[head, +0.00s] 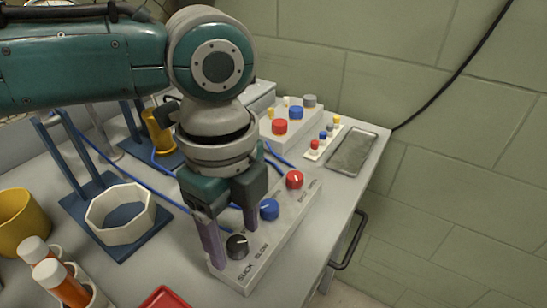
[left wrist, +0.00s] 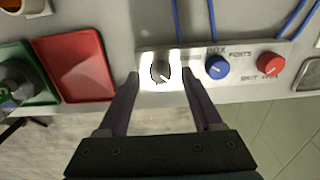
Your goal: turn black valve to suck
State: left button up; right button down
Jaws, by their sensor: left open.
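The black valve (head: 237,246) is a round knob with a white pointer line at the near end of a pale panel (head: 262,255). The words SUCK and BLOW are printed beside it. In the left wrist view the black valve (left wrist: 160,73) looks grey under bright light and lies between and beyond my finger tips. My left gripper (head: 231,240) is open, pointing down, with its fingers on either side of the knob in the head view. In the left wrist view my left gripper (left wrist: 159,72) shows a gap to the knob on both sides. My right gripper is not in view.
A blue knob (head: 269,210) and a red knob (head: 294,180) follow on the same panel. A red tray (head: 166,299) lies to the left near the front. A white octagonal ring (head: 119,212), a yellow cup (head: 20,222) and tubes stand further left. The table edge is right.

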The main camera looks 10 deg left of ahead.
pick_arm(q)
jog(key=shift+f, duration=0.5)
jog(key=shift+c, duration=0.3)
grip_shut()
